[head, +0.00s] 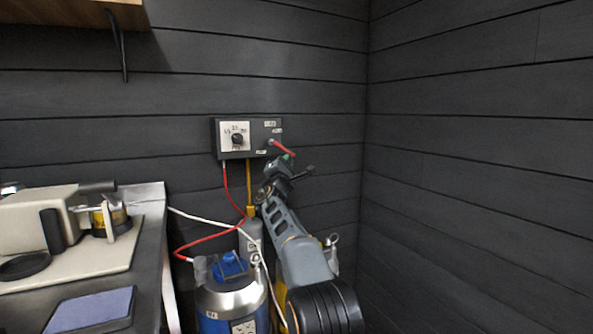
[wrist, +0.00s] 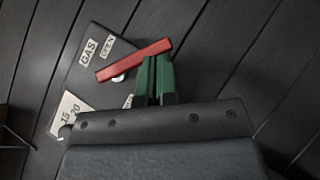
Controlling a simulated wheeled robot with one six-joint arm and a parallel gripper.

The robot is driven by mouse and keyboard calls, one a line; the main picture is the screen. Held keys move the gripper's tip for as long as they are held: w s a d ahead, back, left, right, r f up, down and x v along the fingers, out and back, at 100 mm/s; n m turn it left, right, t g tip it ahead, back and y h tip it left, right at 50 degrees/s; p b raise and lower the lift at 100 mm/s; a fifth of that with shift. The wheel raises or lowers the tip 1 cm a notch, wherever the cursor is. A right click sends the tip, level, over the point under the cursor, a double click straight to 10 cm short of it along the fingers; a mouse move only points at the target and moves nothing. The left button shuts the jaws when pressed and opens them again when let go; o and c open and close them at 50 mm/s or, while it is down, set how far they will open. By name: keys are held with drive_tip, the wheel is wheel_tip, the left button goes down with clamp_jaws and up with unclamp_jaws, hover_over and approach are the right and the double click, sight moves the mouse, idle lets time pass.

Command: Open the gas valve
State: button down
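The gas valve is a red lever (head: 284,148) on the right part of a dark wall box (head: 261,128). In the head view it slants down to the right from its pivot. In the wrist view the red lever (wrist: 135,60) lies beside the "GAS" and "OPEN" labels (wrist: 107,48), its free end just beyond my fingertips. My gripper (head: 288,156) has green fingers, which also show in the wrist view (wrist: 156,62). They look shut, with only a thin gap and nothing seen between them. Their tips are at the lever's outer half; I cannot tell whether they touch it.
A white dial plate (head: 235,136) with a black knob is on the box's left. Below stand a blue-and-silver vessel (head: 232,298) and red and white hoses (head: 208,241). A counter (head: 150,235) with equipment is at left. The right wall (head: 480,150) is bare.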

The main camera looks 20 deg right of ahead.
drive_tip(key=shift+d+r, duration=1.3)
drive_tip(key=s+f+b, duration=0.7)
drive_tip(key=f, duration=0.4)
drive_tip(key=shift+d+b, duration=0.2)
drive_tip(key=shift+b, duration=0.1)
idle(0.6)
drive_tip(key=shift+r, duration=0.1)
